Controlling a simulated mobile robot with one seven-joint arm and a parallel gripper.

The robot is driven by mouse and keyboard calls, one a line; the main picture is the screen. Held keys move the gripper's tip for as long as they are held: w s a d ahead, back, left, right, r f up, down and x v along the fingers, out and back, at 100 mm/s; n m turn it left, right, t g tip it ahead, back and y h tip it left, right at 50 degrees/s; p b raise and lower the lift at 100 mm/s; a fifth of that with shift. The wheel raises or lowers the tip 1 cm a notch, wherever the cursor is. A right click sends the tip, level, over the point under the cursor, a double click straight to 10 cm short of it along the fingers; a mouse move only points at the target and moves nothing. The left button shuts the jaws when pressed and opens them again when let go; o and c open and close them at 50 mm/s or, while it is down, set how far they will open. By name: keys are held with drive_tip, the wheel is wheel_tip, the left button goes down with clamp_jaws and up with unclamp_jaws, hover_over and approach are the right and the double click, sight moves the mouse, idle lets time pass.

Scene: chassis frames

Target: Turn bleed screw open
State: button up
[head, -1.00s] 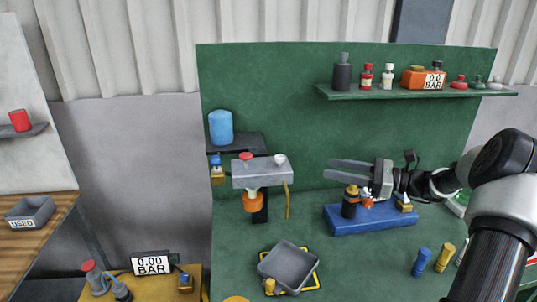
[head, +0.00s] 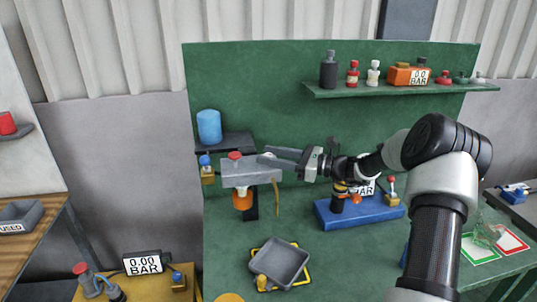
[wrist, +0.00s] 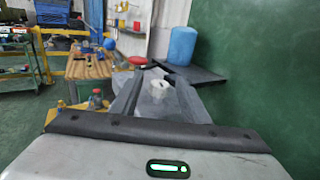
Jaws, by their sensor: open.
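A grey block fixture (head: 250,175) with a red cap (head: 235,155) on top stands at the left of the green bench. A small white knob, perhaps the bleed screw, shows in the wrist view (wrist: 158,86) on a grey surface; in the head view my fingers cover it. My gripper (head: 270,157) points left, level with the top of the block's right end. Its fingers are apart, one on each side of the white knob in the wrist view (wrist: 157,88). I cannot tell whether they touch it.
A blue cylinder (head: 209,126) stands on a dark shelf behind the block. A yellow hose (head: 277,197) hangs from the block's right end. A grey tray (head: 279,264) lies below. A blue base with fittings (head: 335,217) stands to the right, under my arm.

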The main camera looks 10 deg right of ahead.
drive_tip(key=shift+w+a, duration=0.2)
drive_tip(key=shift+a, duration=0.2)
drive_tip(key=shift+c, duration=0.5)
clamp_jaws()
drive_tip(key=shift+w+n+g+y, duration=0.1)
drive_tip(key=shift+n+g+y, duration=0.8)
drive_tip(key=shift+n+g, duration=0.7)
drive_tip(key=shift+n+g+y+b, duration=0.3)
drive_tip(key=shift+n+g+b, duration=0.4)
drive_tip(key=shift+g, duration=1.2)
drive_tip(key=shift+o, duration=0.5)
unclamp_jaws()
